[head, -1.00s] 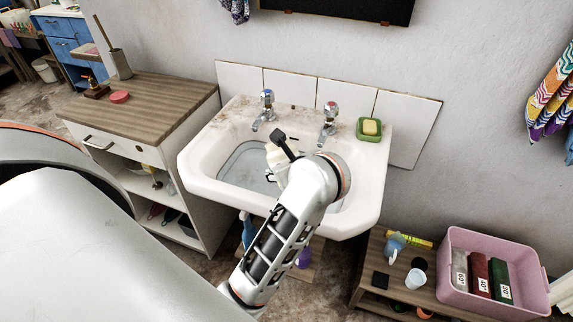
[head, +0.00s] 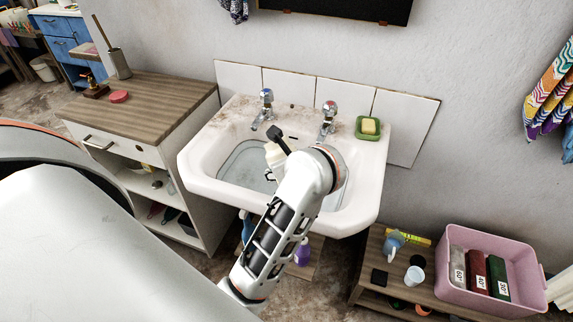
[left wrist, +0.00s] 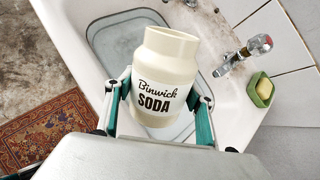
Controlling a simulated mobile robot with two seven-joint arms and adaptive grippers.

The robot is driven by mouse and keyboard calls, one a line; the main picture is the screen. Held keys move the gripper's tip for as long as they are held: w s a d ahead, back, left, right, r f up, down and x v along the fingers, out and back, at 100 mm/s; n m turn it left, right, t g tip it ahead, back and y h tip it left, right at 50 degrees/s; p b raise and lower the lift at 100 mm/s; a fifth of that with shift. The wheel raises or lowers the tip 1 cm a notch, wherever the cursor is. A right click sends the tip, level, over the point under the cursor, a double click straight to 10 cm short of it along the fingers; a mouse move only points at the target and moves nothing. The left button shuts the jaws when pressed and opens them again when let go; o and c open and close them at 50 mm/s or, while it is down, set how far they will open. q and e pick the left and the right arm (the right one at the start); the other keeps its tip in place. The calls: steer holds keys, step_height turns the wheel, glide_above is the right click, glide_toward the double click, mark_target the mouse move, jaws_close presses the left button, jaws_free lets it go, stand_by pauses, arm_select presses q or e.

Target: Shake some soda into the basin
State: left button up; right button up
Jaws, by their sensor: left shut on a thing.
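A cream jar labelled "Binwick SODA" (left wrist: 165,80) is between the fingers of my left gripper (left wrist: 158,108), which is shut on it. The jar's neck points away from the wrist, over the basin. In the head view a little of the jar (head: 273,155) shows above the bowl, partly hidden by my wrist. The white basin (head: 200,180) has greyish water (head: 240,165) in its bowl; it also shows in the left wrist view (left wrist: 75,45). I cannot see whether any soda is leaving the jar. My right gripper is not in view.
Two taps (head: 265,108) (head: 329,120) stand at the basin's back edge. A green soap dish (head: 368,128) sits at its back right. A wooden-topped cabinet (head: 150,100) is left; a low bench with a pink crate (head: 475,235) is right.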

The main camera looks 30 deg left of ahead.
arm_select(q)
steer(key=shift+r+h+p, duration=0.15)
steer(key=shift+h+p, duration=0.15)
stand_by(0.4)
stand_by(0.4)
steer(key=shift+h+p, duration=0.3)
steer(key=shift+p, duration=0.05)
stand_by(0.6)
steer(key=shift+g+h+p, duration=0.3)
steer(key=shift+p, duration=0.05)
steer(key=shift+a+h+p, duration=0.1)
steer(key=shift+h+p, duration=0.3)
steer(key=shift+p, duration=0.05)
